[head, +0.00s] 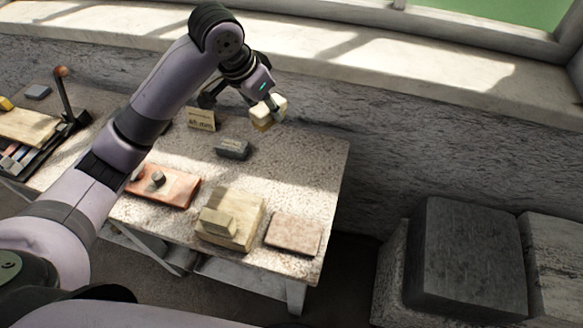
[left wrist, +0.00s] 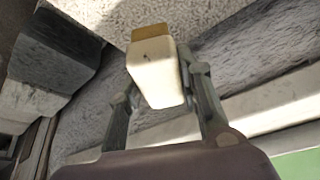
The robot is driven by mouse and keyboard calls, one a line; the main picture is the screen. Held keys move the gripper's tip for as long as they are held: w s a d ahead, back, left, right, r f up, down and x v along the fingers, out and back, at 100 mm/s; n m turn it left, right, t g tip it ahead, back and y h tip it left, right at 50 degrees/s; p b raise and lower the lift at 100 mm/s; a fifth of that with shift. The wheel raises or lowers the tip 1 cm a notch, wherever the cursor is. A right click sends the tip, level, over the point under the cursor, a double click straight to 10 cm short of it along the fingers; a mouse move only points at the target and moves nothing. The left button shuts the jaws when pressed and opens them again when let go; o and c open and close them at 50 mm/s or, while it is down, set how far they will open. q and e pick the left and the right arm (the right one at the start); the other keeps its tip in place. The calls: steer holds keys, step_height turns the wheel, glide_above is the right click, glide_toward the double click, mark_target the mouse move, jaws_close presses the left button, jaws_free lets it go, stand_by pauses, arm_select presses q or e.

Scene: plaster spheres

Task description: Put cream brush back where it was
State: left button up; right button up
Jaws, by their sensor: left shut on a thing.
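The cream brush (head: 266,110) is a small cream block with a tan underside. My left gripper (head: 268,103) is shut on it and holds it over the far right part of the table, seemingly above the top. In the left wrist view the brush (left wrist: 155,78) sits between the two fingers of the gripper (left wrist: 160,85), its tan side (left wrist: 151,31) facing away from the palm. My right gripper is not in view.
The table (head: 310,170) bears a card sign (head: 201,125), a dark grey block (head: 233,153), a reddish slab (head: 178,193), a pale wooden board (head: 245,232) with a tan block (head: 218,222), and a pinkish tile (head: 293,234). The table's right back is clear. Dark stone blocks (head: 468,260) stand right.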

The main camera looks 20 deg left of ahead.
mark_target(274, 94)
arm_select(q)
steer(key=w+m, duration=0.2)
steer(key=w, duration=0.1)
steer(key=w+d+f+m+h+b, duration=0.1)
steer(key=shift+w+g, duration=0.15)
steer(key=shift+g, duration=0.15)
steer(key=shift+m, duration=0.3)
step_height(274, 94, down, 15)
steer(key=shift+w+a+f+p, duration=0.1)
steer(key=shift+w+p, duration=0.05)
steer(key=shift+p, duration=0.5)
step_height(274, 94, down, 5)
steer(key=shift+r, duration=0.2)
steer(key=shift+f, duration=0.15)
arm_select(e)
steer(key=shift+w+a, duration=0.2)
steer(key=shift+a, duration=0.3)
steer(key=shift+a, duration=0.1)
arm_select(q)
steer(key=shift+f, duration=0.15)
steer(key=o, duration=1)
steer(key=shift+o, duration=0.2)
